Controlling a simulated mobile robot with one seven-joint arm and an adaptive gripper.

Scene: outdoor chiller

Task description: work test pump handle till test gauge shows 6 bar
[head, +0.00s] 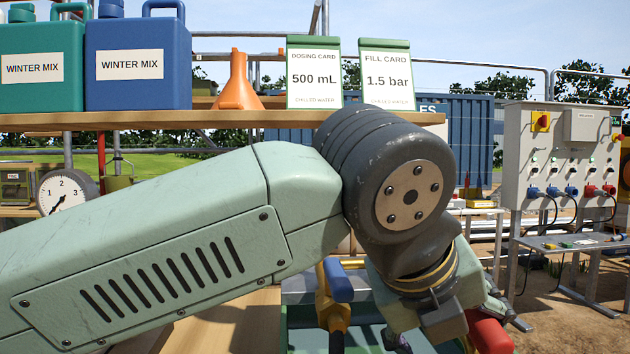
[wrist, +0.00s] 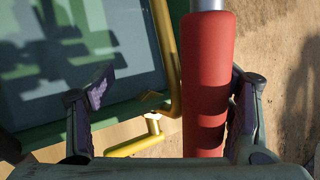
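The pump handle's red grip (wrist: 207,85) stands on a pale metal rod in the wrist view. Its red end (head: 490,334) also shows at the bottom right of the head view. My gripper (wrist: 172,84) is open, with the grip between its spread fingers. The grip is close to the right finger, touching or nearly so, and there is a wide gap to the left finger. A round dial (head: 66,192) marked 1, 2, 3 is at the left, its needle pointing lower left; I cannot tell whether it is the test gauge. My arm hides much of the pump area.
A green-rimmed tray (wrist: 168,88) and a bent yellow bar (wrist: 135,146) lie left of the grip. A shelf (head: 230,121) above my arm carries jugs, an orange funnel (head: 238,85) and cards. A control panel (head: 570,150) stands at the right.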

